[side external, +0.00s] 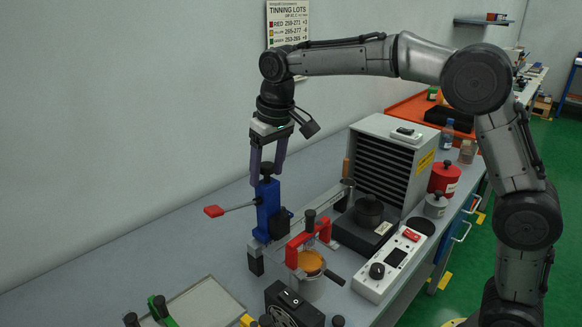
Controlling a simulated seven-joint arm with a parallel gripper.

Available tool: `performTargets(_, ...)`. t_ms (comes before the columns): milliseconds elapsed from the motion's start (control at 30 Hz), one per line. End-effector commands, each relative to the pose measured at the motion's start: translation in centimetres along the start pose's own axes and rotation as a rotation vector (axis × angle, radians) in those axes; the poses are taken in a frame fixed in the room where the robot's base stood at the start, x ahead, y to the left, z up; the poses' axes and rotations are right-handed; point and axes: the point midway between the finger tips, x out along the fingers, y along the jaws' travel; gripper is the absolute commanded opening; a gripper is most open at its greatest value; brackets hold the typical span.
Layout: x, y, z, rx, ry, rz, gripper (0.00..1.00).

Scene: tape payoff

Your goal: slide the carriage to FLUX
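No FLUX label is readable in this view.
A black fan box (293,303) is in front.

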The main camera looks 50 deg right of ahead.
Motion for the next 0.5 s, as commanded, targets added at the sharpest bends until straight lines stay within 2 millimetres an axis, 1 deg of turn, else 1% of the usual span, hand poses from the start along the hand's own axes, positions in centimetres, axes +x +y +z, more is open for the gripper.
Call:
performTargets(267, -0.1, 0.0, 0.0, 0.000, -0.001, 0.000, 0.68)
performTargets(500, -1.6, 0.0, -0.4, 0.000, 0.001, -0.001, 0.68)
